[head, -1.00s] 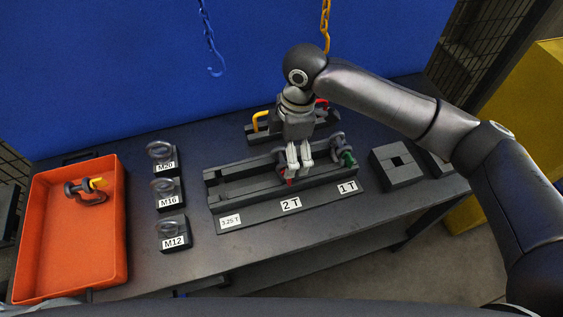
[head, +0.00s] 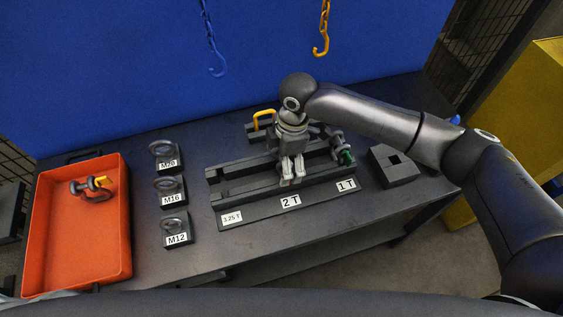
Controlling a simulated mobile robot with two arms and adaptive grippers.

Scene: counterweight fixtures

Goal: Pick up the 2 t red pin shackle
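My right gripper (head: 293,170) points down at the middle of the dark slotted rack (head: 228,189), just behind its 2 T label (head: 291,202). Its two pale fingers are close together, and I cannot tell whether they are shut on anything. The red pin shackle does not show clearly now; the gripper covers its part of the rack. A shackle with a green pin (head: 345,157) stands at the 1 T end. The 3.25 T end of the rack looks empty. My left gripper is not in view.
An orange tray (head: 75,250) at left holds a shackle with a yellow pin (head: 98,183). Blocks with eyebolts, labelled M20, M16 and M12 (head: 175,229), stand between tray and rack. A yellow handle (head: 264,117) is behind the rack, a square-holed block (head: 393,168) right. Blue and orange hooks hang behind.

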